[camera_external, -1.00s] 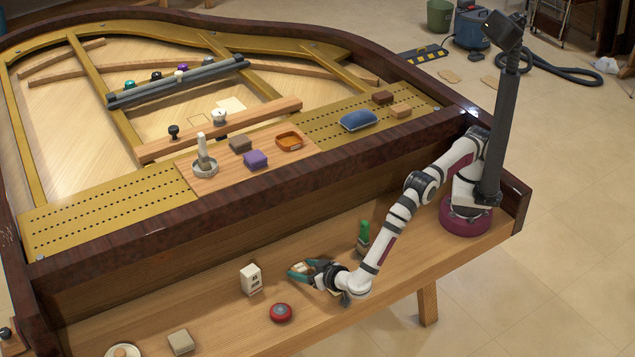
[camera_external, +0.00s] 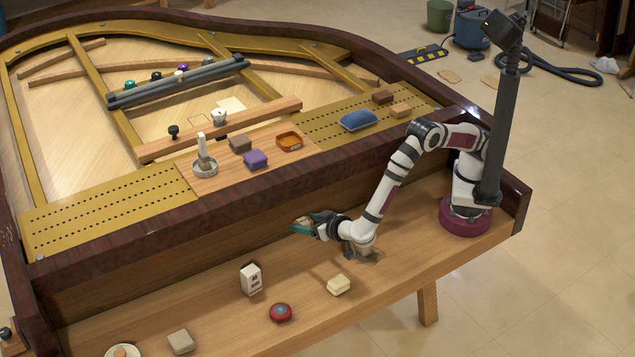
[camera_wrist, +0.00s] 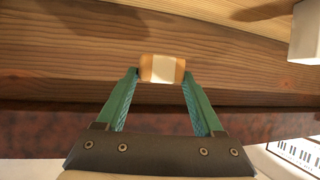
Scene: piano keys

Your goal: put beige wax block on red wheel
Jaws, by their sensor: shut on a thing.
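My gripper (camera_external: 304,226) is raised above the wooden bench, near the piano's front wall. It is shut on a small beige-and-tan block (camera_wrist: 161,69), which shows between the green fingertips in the wrist view with a pale middle and tan sides. I cannot tell for sure whether this is the beige wax block. The red wheel (camera_external: 281,312) lies flat on the bench, below and left of my gripper, with nothing on it. A cream block (camera_external: 339,285) lies on the bench to the right of the wheel. A grey-beige block (camera_external: 181,341) lies farther left.
A white carton (camera_external: 250,279) stands upright between the wheel and the piano wall. A round dish (camera_external: 122,351) is at the lower left. The bench around the wheel is mostly clear. The piano's dark rim (camera_external: 230,203) rises behind the bench.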

